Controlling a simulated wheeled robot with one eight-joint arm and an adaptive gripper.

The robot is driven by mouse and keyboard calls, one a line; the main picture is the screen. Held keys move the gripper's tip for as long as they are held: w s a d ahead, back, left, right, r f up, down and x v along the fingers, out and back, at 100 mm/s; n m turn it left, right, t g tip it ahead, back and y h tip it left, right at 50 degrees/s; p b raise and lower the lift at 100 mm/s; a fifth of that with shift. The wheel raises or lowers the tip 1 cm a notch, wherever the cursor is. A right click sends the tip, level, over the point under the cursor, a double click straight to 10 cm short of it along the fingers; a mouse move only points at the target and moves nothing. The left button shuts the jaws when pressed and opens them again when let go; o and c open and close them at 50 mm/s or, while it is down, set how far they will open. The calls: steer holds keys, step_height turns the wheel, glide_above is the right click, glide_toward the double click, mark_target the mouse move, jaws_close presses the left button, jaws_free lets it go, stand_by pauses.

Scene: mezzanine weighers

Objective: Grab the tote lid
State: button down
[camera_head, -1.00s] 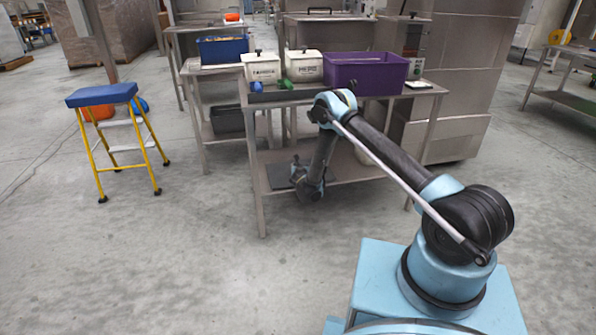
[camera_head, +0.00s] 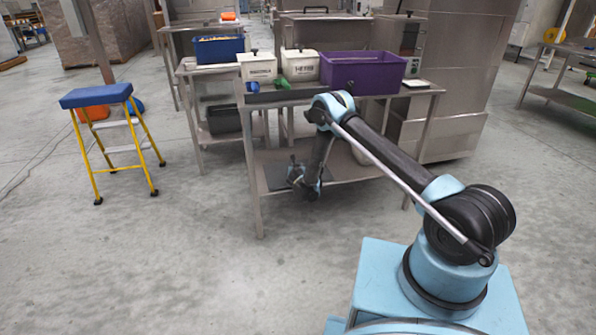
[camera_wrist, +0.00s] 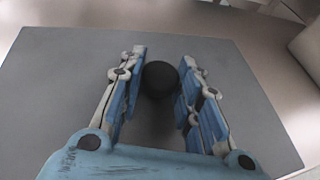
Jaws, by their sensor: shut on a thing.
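The tote lid (camera_wrist: 60,70) is a flat grey panel with a round black knob (camera_wrist: 160,79), filling much of the wrist view. My gripper (camera_wrist: 162,66) has its two blue-padded fingers on either side of the knob, shut on it. In the head view, the lid (camera_head: 274,179) shows as a dark grey patch at the left of the bench's lower shelf. My gripper (camera_head: 296,174) is low there, under the bench top, and partly hides it. Whether the lid touches the shelf cannot be told.
The steel bench (camera_head: 262,203) has its top above my gripper and legs at the front. On it stand a purple tote (camera_head: 355,75) and white boxes (camera_head: 300,66). A yellow stool (camera_head: 97,97) stands left. Open floor lies in front.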

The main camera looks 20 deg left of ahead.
steer(key=shift+s+d, duration=0.15)
steer(key=shift+d, duration=0.5)
steer(key=shift+s+d, duration=0.15)
steer(key=shift+d, duration=0.45)
steer(key=c, duration=1.1)
jaws_free()
steer(key=shift+w+r, duration=0.1)
steer(key=shift+r, duration=4.85)
